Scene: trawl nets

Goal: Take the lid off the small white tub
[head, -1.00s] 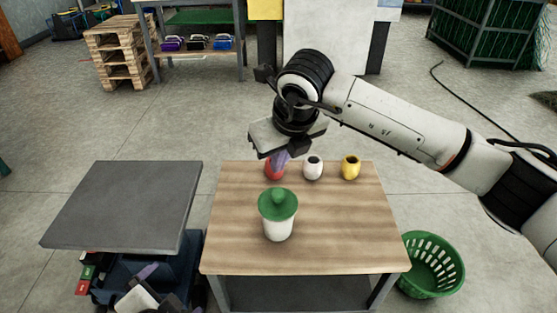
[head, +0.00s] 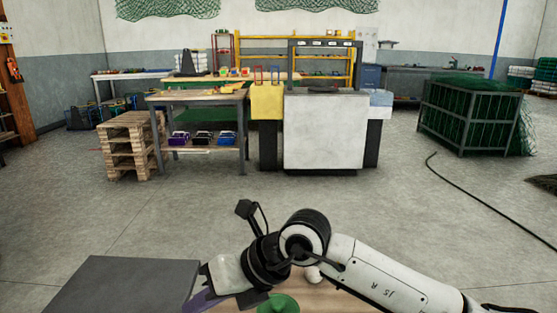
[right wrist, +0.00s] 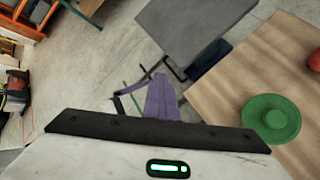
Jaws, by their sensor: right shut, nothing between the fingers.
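The tub's green lid (head: 279,304) shows at the bottom edge of the head view. In the right wrist view the round green lid (right wrist: 271,118) with its raised knob lies over the wooden table; the white tub body is hidden beneath it or out of frame. My right gripper (head: 203,302) is left of the lid, apart from it. Its purple fingers (right wrist: 163,98) are shut and empty. My left gripper is not in view.
The wooden table (right wrist: 225,80) adjoins a grey flat top (head: 125,285) on the left. Part of a red cup (right wrist: 315,61) shows at the wrist view's edge. A pallet stack (head: 130,145) stands far back.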

